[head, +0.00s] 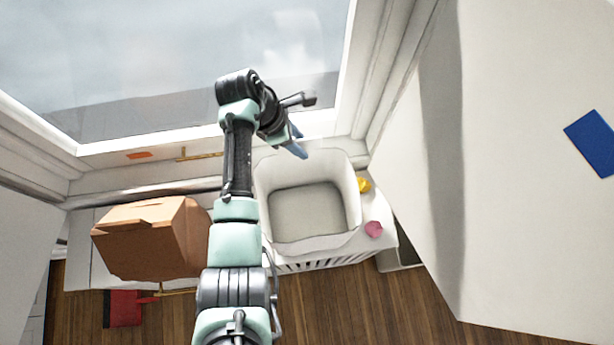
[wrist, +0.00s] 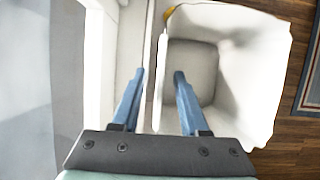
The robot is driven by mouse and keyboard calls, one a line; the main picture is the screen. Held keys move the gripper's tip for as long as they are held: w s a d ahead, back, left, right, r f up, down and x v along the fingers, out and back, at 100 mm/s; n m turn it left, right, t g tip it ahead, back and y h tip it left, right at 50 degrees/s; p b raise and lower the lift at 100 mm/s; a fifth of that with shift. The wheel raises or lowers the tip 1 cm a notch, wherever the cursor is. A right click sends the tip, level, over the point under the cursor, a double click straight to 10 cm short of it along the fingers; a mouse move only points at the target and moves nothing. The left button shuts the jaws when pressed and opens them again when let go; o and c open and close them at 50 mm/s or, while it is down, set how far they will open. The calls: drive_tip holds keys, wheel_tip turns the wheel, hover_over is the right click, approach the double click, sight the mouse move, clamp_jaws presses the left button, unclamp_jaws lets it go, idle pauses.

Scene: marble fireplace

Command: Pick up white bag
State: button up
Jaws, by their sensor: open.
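The white bag (head: 347,185) stands wide open at the top on a white surface below the window. Its light inner floor shows. My gripper (head: 298,141) is above the bag's far side, by the window sill, with its blue fingers spread. In the wrist view, my gripper (wrist: 159,75) is open and empty. The left edge of the white bag (wrist: 250,75) runs between the two fingers. The right finger overlaps the bag's opening, and the left finger overlaps the pale strip outside it. I cannot tell how far the fingertips are above the rim.
A brown cardboard box (head: 140,245) stands left of my arm. A yellow object (head: 364,185) and a pink object (head: 374,229) lie close to the bag's right side. The window (head: 160,60) is behind, and a white wall (head: 510,200) bounds the right. Wooden floor (head: 340,305) shows in front.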

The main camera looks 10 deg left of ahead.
drive_tip(key=shift+c, duration=0.3)
clamp_jaws()
idle(1.1)
